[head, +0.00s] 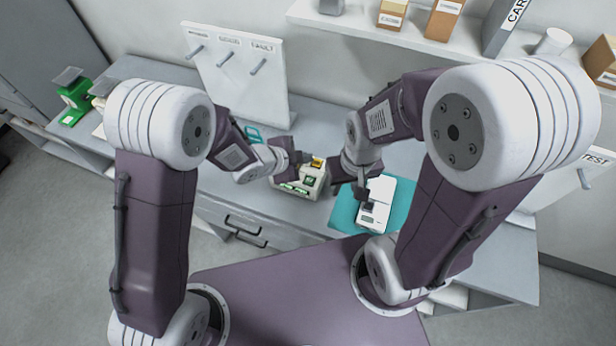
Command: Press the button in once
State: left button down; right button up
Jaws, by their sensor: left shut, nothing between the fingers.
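A beige boxy device (312,187) stands on the grey bench near the middle, with green-lit parts on its front and top. A small yellow part (318,162) at its top back edge may be the button; it is too small to tell whether it is pressed. My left gripper (300,158) is shut and empty, at the device's upper left, close to the yellow part; I cannot tell whether they touch. My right gripper (358,190) is right of the device, beside a white instrument (377,203); its fingers are too small and dark to read.
The white instrument stands on a teal mat (343,212). A white pegged panel (238,85) stands behind my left arm. A green scale (75,97) is at the far left. Boxes (443,20) sit on the back shelf. Drawers (245,228) face the front.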

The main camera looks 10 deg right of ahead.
aim_at(307, 182)
pick_arm(q)
jog(key=shift+s+d+r, duration=0.1)
jog(key=shift+s+d, duration=0.1)
jog(key=shift+d, duration=0.1)
notch_tip(307, 182, down, 9)
jog(key=b, duration=0.7)
jog(key=shift+r+b, duration=0.1)
jog(key=shift+b, duration=0.3)
dwell(1.4)
jog(key=shift+f+b, duration=0.4)
